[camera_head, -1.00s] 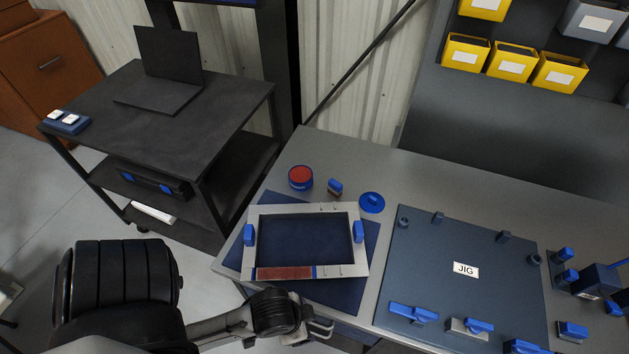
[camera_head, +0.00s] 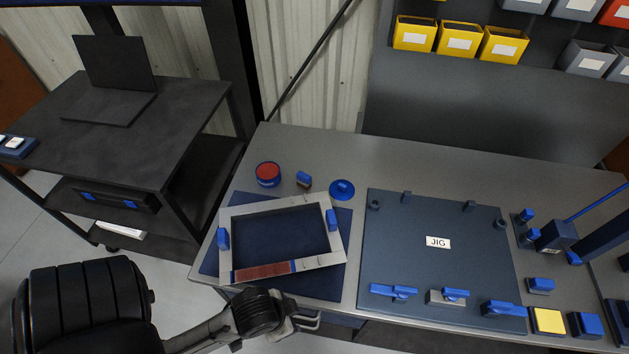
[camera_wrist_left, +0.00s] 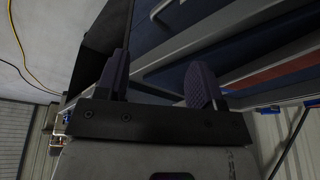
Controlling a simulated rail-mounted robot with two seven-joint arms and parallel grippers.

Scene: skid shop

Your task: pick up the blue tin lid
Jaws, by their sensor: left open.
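The blue tin lid (camera_head: 342,189) is a small blue disc with a raised grip on top. It lies on the grey bench behind the right rear corner of the pale frame. A blue tin with a red top face (camera_head: 268,174) stands to its left, apart from it. My left gripper (camera_head: 310,322) is low at the bench's front edge, in front of the frame and well away from the lid. In the left wrist view its two dark fingers (camera_wrist_left: 158,82) are apart with nothing between them; the lid does not show there. My right gripper is not in view.
The pale frame (camera_head: 282,206) with blue handles lies on a dark blue mat (camera_head: 312,283). The jig plate (camera_head: 440,265) with clamps is right of the lid. The bench behind the lid is clear.

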